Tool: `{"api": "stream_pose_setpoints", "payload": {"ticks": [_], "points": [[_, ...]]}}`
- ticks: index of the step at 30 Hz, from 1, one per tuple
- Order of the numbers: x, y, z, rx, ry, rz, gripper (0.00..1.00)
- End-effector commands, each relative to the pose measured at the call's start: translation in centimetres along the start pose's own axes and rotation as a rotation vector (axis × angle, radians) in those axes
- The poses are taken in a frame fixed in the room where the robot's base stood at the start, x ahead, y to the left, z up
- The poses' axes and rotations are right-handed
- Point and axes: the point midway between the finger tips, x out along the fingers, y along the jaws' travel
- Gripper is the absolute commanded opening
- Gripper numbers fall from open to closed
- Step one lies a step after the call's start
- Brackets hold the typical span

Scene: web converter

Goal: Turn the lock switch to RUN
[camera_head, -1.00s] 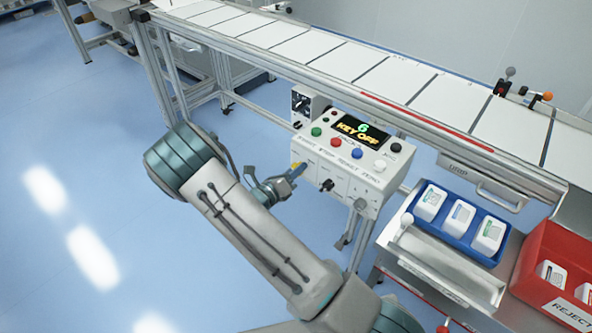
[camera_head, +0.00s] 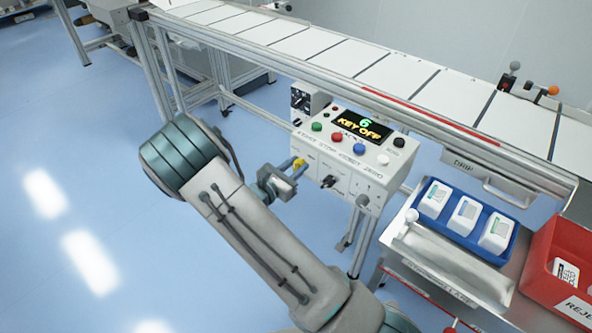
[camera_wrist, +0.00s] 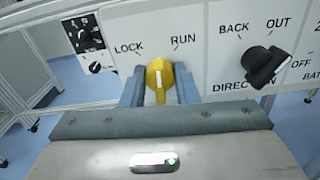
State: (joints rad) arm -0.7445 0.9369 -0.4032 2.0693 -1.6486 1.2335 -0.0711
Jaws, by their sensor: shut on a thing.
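The lock switch (camera_wrist: 158,84) is a yellow knob on the white front panel, under the printed words LOCK and RUN. In the wrist view my gripper (camera_wrist: 160,90) has one finger on each side of the knob and is shut on it. The white line on the knob points nearly straight up, between LOCK and RUN. In the head view the yellow knob (camera_head: 299,163) shows at the left end of the control box's front, with my gripper (camera_head: 296,172) at it. The box's display (camera_head: 362,125) reads "6 KEY OFF".
A black DIRECTION knob (camera_wrist: 264,66) sits to the right on the same panel. Coloured push buttons (camera_head: 338,139) are on the box's top. A blue tray (camera_head: 432,219) and a red bin (camera_head: 540,272) stand to the right. Open floor lies to the left.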

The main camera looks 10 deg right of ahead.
Motion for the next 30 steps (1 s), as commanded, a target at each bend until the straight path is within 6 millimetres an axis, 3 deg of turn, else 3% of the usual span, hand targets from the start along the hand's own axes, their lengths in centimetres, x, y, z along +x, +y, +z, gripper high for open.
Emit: {"api": "stream_pose_setpoints", "payload": {"ticks": [18, 30], "points": [[-0.12, 0.07, -0.52, 0.541, 0.005, 0.003, 0.04], [-0.14, 0.09, -0.28, 0.709, 0.005, 0.003, 0.04]]}}
